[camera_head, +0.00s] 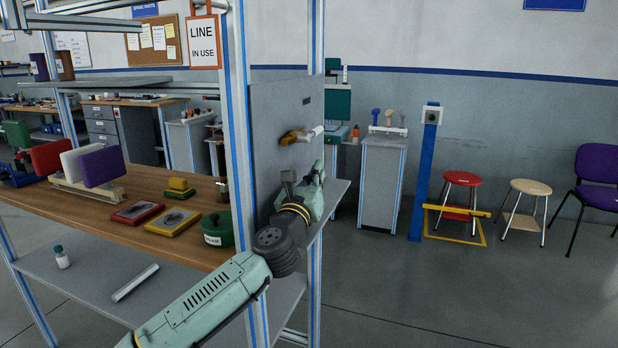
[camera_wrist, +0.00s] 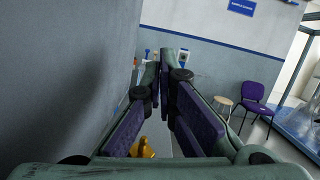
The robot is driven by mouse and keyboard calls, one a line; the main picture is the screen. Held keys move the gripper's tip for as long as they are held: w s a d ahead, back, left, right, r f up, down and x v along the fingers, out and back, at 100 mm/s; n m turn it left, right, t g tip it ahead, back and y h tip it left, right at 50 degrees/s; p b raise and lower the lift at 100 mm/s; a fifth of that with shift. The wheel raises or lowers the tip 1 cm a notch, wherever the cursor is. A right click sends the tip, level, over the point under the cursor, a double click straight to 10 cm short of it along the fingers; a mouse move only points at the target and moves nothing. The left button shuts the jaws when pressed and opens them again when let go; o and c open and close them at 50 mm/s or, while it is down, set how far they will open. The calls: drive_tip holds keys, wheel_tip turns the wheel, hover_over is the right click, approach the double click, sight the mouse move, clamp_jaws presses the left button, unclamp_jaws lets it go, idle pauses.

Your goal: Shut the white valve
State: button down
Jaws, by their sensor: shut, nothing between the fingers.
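The white valve shows in the head view as a brass body (camera_head: 291,137) with a white lever (camera_head: 311,134) on the grey upright panel. The lever sticks out to the right, roughly level. My gripper (camera_head: 319,168) is just below the valve, beside the panel, and looks apart from it. In the wrist view, the purple-padded fingers (camera_wrist: 160,62) come together at their tips with nothing between them. A brass-coloured part (camera_wrist: 143,148) shows low between the fingers, close to the wrist. The white lever is not clear in the wrist view.
The grey panel (camera_head: 285,110) stands right beside my gripper and fills the left of the wrist view.

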sight(314, 133)
drive_tip(key=shift+p+x, duration=0.3)
drive_tip(key=shift+x, duration=0.8)
drive_tip(key=r+p, duration=0.1)
drive_tip(key=r, duration=0.1)
drive_tip(key=r+p, duration=0.1)
drive_tip(key=r, duration=0.1)
drive_tip(key=shift+a, duration=0.4)
drive_tip(key=shift+w+f+b, duration=0.1)
drive_tip(key=shift+b, duration=0.8)
drive_tip(key=shift+t+b, duration=0.4)
